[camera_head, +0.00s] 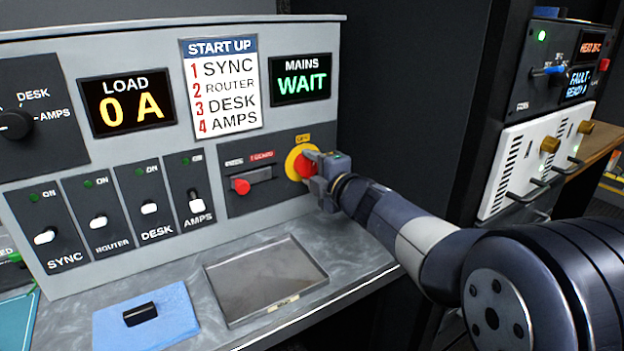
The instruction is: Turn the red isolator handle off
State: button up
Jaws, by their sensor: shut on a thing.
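The red isolator handle (306,164) sits on a round yellow plate (291,168) at the right of the grey panel. A small yellow label stands above the plate, too small to read surely. My gripper (313,168) comes from the right and is shut on the red handle. Its jaws hide part of the handle, so its exact angle cannot be told. The MAINS display (302,79) above reads WAIT in green. The LOAD display (126,102) reads 0 A in yellow.
A red-knobbed lever (241,186) lies left of the isolator. Several white toggle switches (149,207) line the panel. A rack unit (545,160) stands at right.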

jog(key=shift+r+n+b, duration=0.1)
jog(key=shift+n+b, duration=0.6)
jog(key=shift+n, duration=0.4)
jog(key=o, duration=0.9)
jog(key=shift+o, duration=0.2)
jog(key=f+p+v, duration=0.1)
jog(key=v, duration=0.9)
jog(key=shift+s+r, duration=0.4)
jog(key=shift+d, duration=0.15)
